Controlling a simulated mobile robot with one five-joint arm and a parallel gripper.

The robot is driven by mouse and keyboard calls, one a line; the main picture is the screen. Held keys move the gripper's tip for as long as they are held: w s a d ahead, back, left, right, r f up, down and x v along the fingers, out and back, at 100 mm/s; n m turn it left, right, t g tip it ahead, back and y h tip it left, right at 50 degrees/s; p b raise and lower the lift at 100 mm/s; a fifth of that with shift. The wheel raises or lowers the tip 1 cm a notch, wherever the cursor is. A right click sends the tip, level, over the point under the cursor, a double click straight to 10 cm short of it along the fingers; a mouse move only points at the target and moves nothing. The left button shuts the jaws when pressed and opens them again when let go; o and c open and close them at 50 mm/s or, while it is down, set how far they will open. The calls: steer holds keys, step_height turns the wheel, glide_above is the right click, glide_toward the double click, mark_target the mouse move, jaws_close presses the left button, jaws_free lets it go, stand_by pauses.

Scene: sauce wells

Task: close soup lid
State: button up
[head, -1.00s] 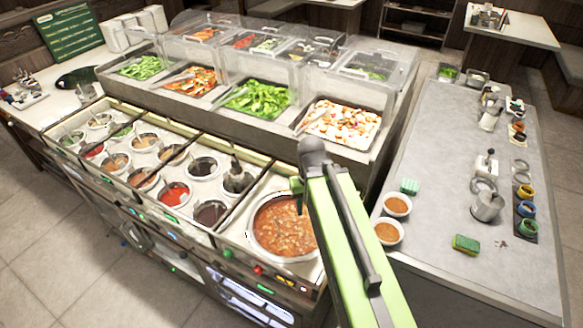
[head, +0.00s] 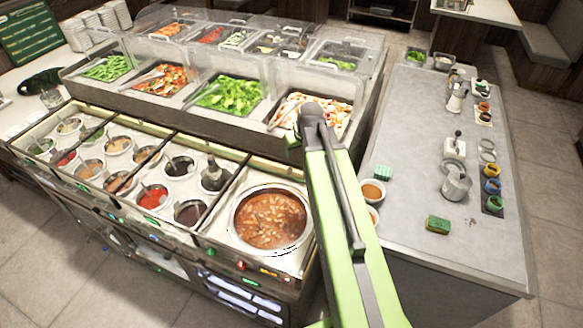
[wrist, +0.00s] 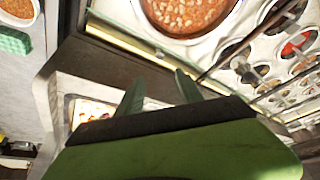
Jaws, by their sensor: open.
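The soup pot (head: 270,218) is a round, steel-rimmed well of reddish-brown soup at the right end of the sauce counter. Its soup surface is uncovered. I cannot make out a separate soup lid in either view. The pot also shows at the top of the wrist view (wrist: 188,12), partly cut off. My gripper (wrist: 158,92) is open, with two green fingers apart and nothing visible between them. In the wrist view it lies below the pot's edge, over the dark gap beside the counter rim. In the head view my green arm hides the gripper.
Several sauce wells (head: 150,197) with ladles lie left of the pot. Food trays under clear covers (head: 225,92) stand behind. A grey side counter (head: 420,160) at right holds soup bowls (head: 372,190), a sponge (head: 438,224) and jugs. Floor is open at left front.

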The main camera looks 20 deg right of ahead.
mark_target(290, 170)
steer(key=b+x, duration=1.6)
steer(key=x, duration=0.1)
steer(key=shift+f, duration=0.35)
steer(key=shift+r, duration=0.1)
steer(key=shift+c, duration=0.4)
jaws_close()
steer(key=shift+s, duration=0.1)
